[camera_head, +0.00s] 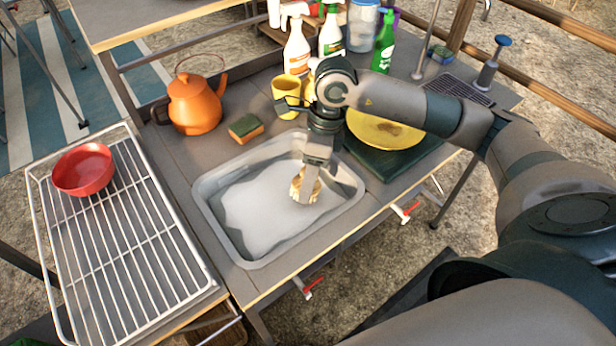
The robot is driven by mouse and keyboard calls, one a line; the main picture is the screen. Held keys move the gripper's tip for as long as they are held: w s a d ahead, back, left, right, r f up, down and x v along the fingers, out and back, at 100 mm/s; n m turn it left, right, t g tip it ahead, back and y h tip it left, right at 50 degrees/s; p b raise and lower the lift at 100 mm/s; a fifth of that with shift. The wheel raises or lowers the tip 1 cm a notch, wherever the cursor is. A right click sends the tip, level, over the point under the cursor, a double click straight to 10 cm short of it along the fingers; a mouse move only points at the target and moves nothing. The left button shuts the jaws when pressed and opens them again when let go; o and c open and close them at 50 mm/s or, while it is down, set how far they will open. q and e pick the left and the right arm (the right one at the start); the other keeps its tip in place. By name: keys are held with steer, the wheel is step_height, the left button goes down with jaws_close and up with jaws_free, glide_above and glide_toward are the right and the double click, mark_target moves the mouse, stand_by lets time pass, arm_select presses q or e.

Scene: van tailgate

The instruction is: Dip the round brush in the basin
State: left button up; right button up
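The metal basin (203,190) is sunk in the grey worktop, with whitish soapy water in it. My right gripper (309,183) points down inside the right part of the basin. It appears shut on the round brush (296,188), whose pale bristles show on both sides of the finger. The brush is low, at about the water's level; the gripper hides much of it, and I cannot tell how deep it sits. My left gripper is not in view.
A wire rack (150,250) with a red bowl (83,169) is left. An orange kettle (193,103), a sponge (245,128) and yellow mugs (286,93) stand behind the basin. A yellow plate (390,130) on a dark board is right. Bottles (297,48) stand at the back.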

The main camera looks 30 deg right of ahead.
steer(key=shift+f+b, duration=0.5)
steer(key=shift+f, duration=0.15)
steer(key=shift+f+b, duration=0.5)
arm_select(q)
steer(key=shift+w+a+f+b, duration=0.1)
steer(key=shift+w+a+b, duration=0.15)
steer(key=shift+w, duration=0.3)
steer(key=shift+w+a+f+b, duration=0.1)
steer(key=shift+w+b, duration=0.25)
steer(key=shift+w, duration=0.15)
arm_select(e)
steer(key=shift+f, duration=0.65)
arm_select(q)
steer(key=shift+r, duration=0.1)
arm_select(e)
steer(key=shift+r, duration=0.1)
